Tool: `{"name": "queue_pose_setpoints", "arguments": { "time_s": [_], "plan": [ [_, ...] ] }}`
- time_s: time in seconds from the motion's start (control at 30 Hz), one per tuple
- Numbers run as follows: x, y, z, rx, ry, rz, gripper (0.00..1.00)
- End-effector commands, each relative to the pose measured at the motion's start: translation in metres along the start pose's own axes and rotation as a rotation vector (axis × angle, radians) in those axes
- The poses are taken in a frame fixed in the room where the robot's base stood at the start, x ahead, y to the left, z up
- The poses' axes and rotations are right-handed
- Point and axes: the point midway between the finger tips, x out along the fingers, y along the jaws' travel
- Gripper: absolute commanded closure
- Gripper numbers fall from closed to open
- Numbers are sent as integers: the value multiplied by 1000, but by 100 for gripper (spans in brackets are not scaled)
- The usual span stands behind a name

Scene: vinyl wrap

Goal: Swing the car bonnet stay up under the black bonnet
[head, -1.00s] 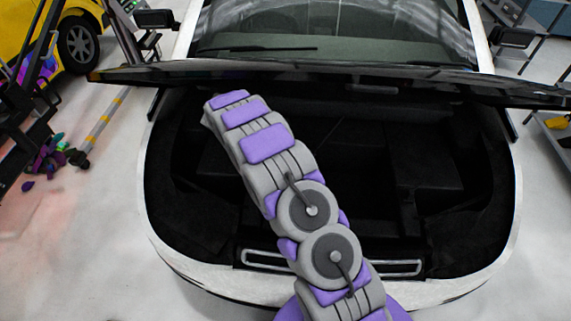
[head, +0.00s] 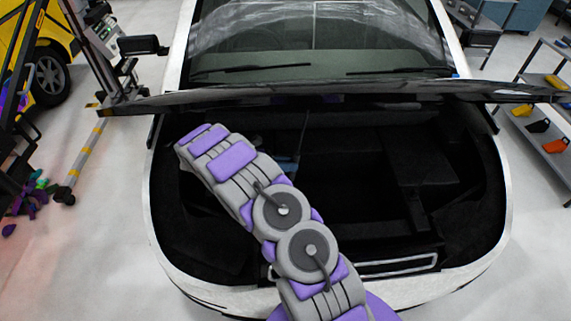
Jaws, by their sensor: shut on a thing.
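The black bonnet (head: 220,102) is raised and seen nearly edge-on, spanning the view in front of the windscreen. The bonnet stay (head: 304,132) shows as a thin dark rod, steeply upright in the open bay below the bonnet's edge. Whether its top touches the bonnet is not clear. My arm crosses the bay from the bottom and bends over at the left. A small bluish-grey part of my gripper (head: 287,166) shows at the foot of the visible rod, shut on the stay. Its fingertips are dark and mostly hidden behind my arm.
The white car's open front bay (head: 350,185) is dark, with a front rim (head: 400,266) close to my arm. A lifting frame (head: 112,75) and a yellow car (head: 50,75) stand at left. A shelf (head: 548,130) is at right.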

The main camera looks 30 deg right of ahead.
Motion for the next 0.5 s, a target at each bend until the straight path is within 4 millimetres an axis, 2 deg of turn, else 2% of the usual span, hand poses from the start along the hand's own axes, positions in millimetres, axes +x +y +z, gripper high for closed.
{"name": "queue_pose_setpoints", "arguments": {
  "time_s": [0.2, 0.23, 0.5],
  "plan": [
    [-5, 2, -1, 1, 0, 12, 100],
    [-5, 2, -1, 2, 0, 12, 75],
    [-4, -1, 0, 3, -1, 8, 52]
  ]
}}
